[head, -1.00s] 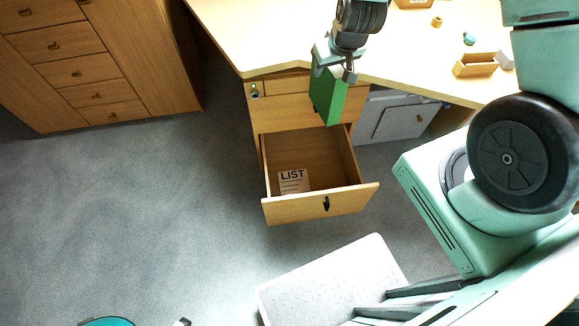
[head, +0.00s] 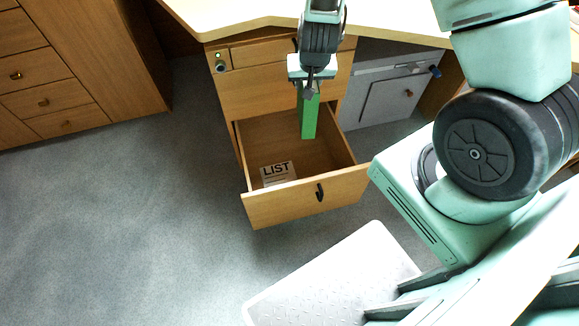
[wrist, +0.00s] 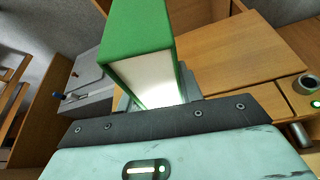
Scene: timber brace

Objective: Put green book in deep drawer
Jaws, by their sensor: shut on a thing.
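The green book (head: 309,119) hangs upright from my gripper (head: 309,88), which is shut on its upper end. In the head view its lower end shows over the back part of the open deep drawer (head: 256,211). I cannot tell whether it is below the drawer's rim. In the wrist view the green book (wrist: 140,35) shows its green cover and pale page edges close to my gripper. The fingertips are mostly hidden there.
A paper marked LIST (head: 277,173) lies in the drawer's left part. The desk top (head: 240,14) is above and behind the drawer. A grey cabinet (head: 387,97) stands to the right under the desk. Open floor lies left.

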